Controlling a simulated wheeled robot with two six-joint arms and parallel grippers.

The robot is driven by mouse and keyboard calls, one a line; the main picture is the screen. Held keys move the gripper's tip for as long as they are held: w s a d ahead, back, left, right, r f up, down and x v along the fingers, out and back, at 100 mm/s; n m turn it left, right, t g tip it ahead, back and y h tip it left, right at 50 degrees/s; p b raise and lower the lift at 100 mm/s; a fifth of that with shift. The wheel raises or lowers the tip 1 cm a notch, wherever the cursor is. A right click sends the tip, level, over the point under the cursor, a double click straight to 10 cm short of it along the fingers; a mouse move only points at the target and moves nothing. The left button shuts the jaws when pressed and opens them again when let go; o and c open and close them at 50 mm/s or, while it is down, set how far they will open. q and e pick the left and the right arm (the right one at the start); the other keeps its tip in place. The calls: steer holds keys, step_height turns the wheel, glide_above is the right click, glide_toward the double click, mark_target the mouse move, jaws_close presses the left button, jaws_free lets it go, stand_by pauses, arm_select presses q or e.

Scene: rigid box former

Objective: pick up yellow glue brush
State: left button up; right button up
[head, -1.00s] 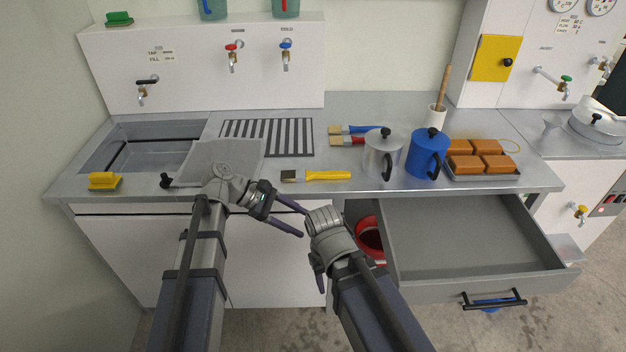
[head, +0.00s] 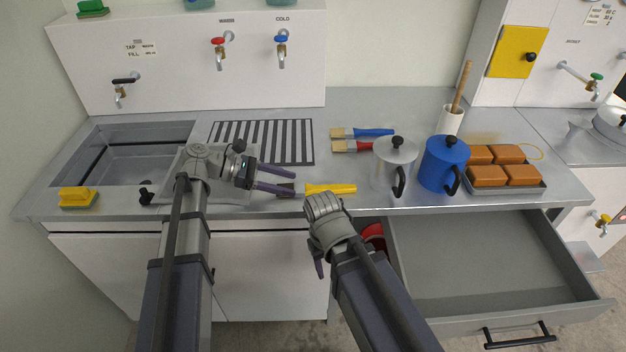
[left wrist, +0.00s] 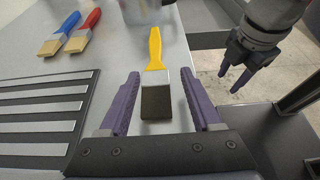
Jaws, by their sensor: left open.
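The yellow glue brush (head: 330,188) lies flat on the steel counter near its front edge, its dark bristle end toward my left gripper. My left gripper (head: 294,183) is open, and its fingertips are just at the bristle end. In the left wrist view the yellow brush (left wrist: 155,75) points away from the camera, with its bristles between the two open purple fingers (left wrist: 160,103) and free space on both sides. My right gripper (head: 318,262) hangs in front of the counter edge; its fingers are mostly hidden by its own wrist.
Blue (head: 370,132) and red (head: 352,147) brushes lie farther back. A silver pot (head: 393,165) and a blue pot (head: 443,165) stand right of the yellow brush. A striped rack (head: 262,140) lies behind the left gripper. An open drawer (head: 480,260) juts out at right.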

mark_target(320, 187)
arm_select(q)
steer(key=shift+w, duration=0.4)
steer(key=shift+b+x, duration=0.45)
steer(key=shift+x, duration=0.5)
steer(key=shift+r+b+x, duration=0.1)
steer(key=shift+b+x, duration=0.35)
steer(key=shift+x, duration=1.05)
steer(key=shift+r+b+x, duration=0.15)
steer(key=shift+b+x, duration=0.25)
steer(key=shift+x, duration=1.1)
arm_select(e)
steer(key=shift+w+f, duration=0.2)
steer(key=shift+f, duration=0.4)
steer(key=shift+w+f, duration=0.2)
steer(key=shift+f, duration=0.4)
arm_select(q)
steer(key=shift+c, duration=0.2)
jaws_close()
